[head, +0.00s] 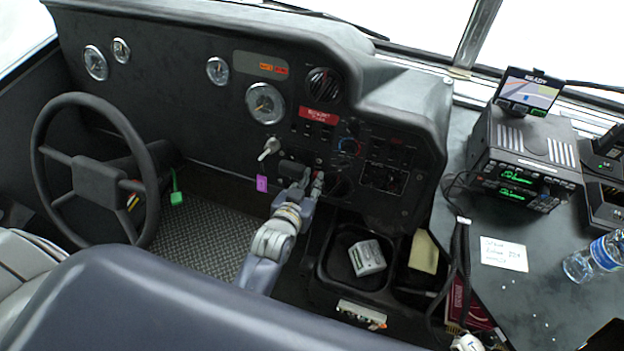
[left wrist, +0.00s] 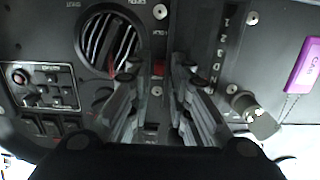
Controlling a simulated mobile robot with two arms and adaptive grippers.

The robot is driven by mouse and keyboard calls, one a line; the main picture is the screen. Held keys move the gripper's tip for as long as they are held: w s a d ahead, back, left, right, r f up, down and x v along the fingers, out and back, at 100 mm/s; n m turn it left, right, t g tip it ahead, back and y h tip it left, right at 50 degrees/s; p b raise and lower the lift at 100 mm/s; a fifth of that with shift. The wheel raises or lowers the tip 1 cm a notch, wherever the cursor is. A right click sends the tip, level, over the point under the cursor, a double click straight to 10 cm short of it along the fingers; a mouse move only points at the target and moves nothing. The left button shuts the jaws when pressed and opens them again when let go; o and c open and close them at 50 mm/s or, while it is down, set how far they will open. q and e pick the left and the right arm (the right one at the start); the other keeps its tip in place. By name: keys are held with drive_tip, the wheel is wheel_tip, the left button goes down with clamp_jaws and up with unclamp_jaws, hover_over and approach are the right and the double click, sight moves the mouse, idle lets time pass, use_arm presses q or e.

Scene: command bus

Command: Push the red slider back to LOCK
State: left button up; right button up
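A small red slider (left wrist: 158,68) shows on the dark dashboard panel in the left wrist view, beyond and between the two fingers of my left gripper. Its label is too small to read. My left gripper (left wrist: 156,82) is open, its fingers apart on either side of the red piece; contact cannot be told. In the head view, my left gripper (head: 312,180) is at the lower dashboard, and it hides most of that spot, so the slider is not clear there. My right gripper is not in view.
A round vent (left wrist: 108,40) and a switch panel (left wrist: 45,85) lie left of the fingers in the wrist view. A key (left wrist: 256,115) with a purple tag (left wrist: 303,65) is at the right. The steering wheel (head: 92,182) stands left; an open bin (head: 338,270) is below right.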

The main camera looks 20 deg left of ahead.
use_arm(q)
drive_tip(key=shift+w+f, duration=0.15)
drive_tip(key=shift+w, duration=0.35)
clamp_jaws()
drive_tip(key=shift+s+f, duration=0.25)
drive_tip(key=shift+f, duration=0.35)
drive_tip(key=shift+s+f, duration=0.25)
drive_tip(key=shift+f, duration=0.35)
unclamp_jaws()
drive_tip(key=v, duration=1.2)
